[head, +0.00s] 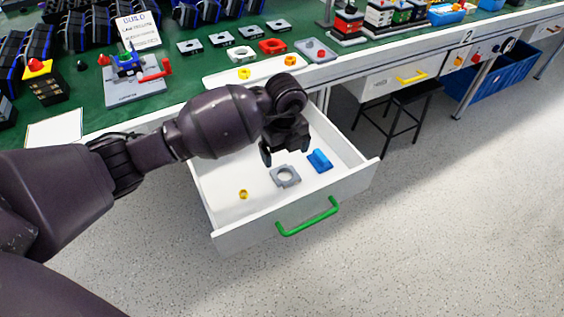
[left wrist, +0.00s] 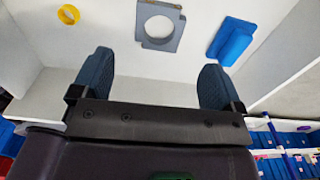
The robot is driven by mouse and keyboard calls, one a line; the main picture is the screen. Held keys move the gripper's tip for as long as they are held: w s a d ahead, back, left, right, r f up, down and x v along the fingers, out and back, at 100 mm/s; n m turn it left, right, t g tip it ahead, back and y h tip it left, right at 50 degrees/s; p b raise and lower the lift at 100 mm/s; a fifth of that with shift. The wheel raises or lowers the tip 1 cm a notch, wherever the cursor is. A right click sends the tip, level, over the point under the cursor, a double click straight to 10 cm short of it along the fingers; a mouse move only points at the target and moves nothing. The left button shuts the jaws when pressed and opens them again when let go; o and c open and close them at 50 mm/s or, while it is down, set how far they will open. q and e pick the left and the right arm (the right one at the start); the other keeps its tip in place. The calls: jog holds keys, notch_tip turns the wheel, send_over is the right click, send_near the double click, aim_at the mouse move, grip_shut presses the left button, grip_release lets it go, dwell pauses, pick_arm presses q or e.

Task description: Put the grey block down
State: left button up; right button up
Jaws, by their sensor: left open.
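The grey block (head: 285,176), a flat square piece with a round hole, lies on the floor of the open white drawer (head: 230,205). It also shows in the left wrist view (left wrist: 142,27), beyond the fingertips and apart from them. My left gripper (head: 285,155) hangs over the drawer, just behind and above the grey block. In the left wrist view its two fingers (left wrist: 155,75) are spread wide with nothing between them. My right gripper is not in view.
In the drawer, a blue block (head: 319,161) lies right of the grey block and a yellow ring (head: 243,194) lies to its left. The drawer has a green handle (head: 308,217). The green bench top (head: 190,75) behind holds several parts. A black stool (head: 405,98) stands at right.

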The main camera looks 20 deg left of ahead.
pick_arm(q)
notch_tip(320, 180, up, 4)
jog(key=shift+r+p, duration=0.25)
jog(key=shift+p, duration=0.3)
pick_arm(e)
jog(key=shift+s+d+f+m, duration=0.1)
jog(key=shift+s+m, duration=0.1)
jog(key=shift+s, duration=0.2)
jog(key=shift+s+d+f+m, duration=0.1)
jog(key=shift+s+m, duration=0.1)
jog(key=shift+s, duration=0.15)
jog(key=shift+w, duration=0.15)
